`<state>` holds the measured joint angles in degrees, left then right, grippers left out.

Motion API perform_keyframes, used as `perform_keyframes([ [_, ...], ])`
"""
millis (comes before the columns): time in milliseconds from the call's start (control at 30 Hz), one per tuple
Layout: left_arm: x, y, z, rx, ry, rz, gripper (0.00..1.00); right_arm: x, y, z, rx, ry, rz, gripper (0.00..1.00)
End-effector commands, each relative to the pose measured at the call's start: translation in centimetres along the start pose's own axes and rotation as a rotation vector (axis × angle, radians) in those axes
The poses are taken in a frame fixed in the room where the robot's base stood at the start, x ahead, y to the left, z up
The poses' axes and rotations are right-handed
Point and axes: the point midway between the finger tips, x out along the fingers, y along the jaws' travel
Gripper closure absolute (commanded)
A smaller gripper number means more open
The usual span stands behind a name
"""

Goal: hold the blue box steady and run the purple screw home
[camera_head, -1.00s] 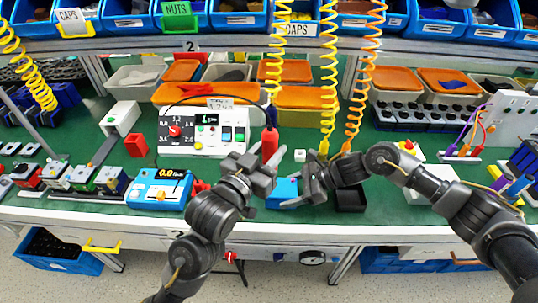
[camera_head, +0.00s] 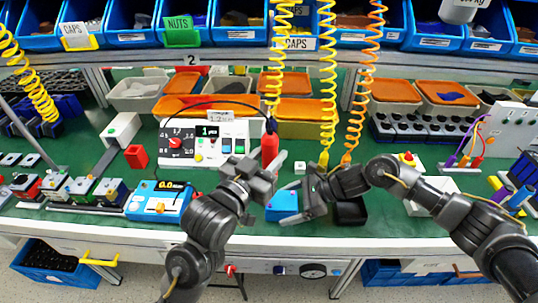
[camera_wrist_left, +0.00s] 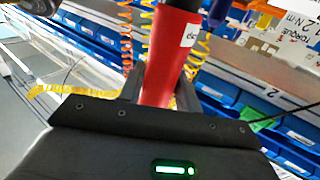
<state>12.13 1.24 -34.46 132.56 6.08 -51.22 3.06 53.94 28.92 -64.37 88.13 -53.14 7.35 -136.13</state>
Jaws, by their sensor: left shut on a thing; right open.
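The blue box (camera_head: 284,206) sits on the green bench near the front edge, in the middle of the head view. My right gripper (camera_head: 300,201) is open at the box's right side, with a finger along its front; I cannot tell whether it touches. My left gripper (camera_head: 272,172) is shut on a red cylindrical tool (camera_head: 270,149), above and behind the box. In the left wrist view the red tool (camera_wrist_left: 171,58) stands between the fingers. I cannot make out the purple screw; the tool's lower end is hidden by the gripper.
A dark tray (camera_head: 350,211) stands right of the box. A white control panel (camera_head: 205,142) is behind on the left, and a blue device (camera_head: 158,203) sits at the left. A small white cube (camera_head: 300,168) lies behind. Coiled hoses (camera_head: 327,90) hang at the back.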

Motion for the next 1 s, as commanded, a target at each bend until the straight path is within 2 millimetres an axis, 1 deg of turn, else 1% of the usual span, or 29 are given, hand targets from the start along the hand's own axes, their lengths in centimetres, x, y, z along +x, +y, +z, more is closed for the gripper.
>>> perform_keyframes([
  [167, 0.0, 0.0, -0.1, 0.0, 0.003, 0.0, 1.0, -0.4, 0.0, 0.0, 0.0, 0.0, -0.001, 0.11],
  [267, 0.0, 0.0, -0.1, 0.0, 0.003, 0.0, 1.0, -1.6, -0.1, 0.0, -0.001, 0.001, -0.002, 0.11],
  [367, 0.0, 0.0, -0.1, 0.0, 0.003, 0.0, 1.0, -3.5, -0.1, -0.1, 0.0, 0.002, -0.003, 0.11],
  [500, 0.0, 0.0, -0.1, 0.0, 0.003, 0.0, 1.0, -6.5, -0.1, -0.1, -0.002, 0.002, -0.003, 0.11],
  [700, 0.0, 0.0, -0.1, 0.0, 0.003, 0.0, 1.0, -10.1, -0.1, 0.0, 0.0, 0.001, -0.002, 0.11],
  [833, 0.0, 0.0, -0.1, 0.0, 0.003, 0.0, 1.0, -11.4, -0.1, -0.1, 0.001, 0.001, -0.001, 0.11],
  [1000, 0.0, 0.0, -0.1, 0.0, 0.003, 0.0, 1.0, -12.0, 0.0, 0.0, 0.0, -0.001, 0.001, 0.11],
])
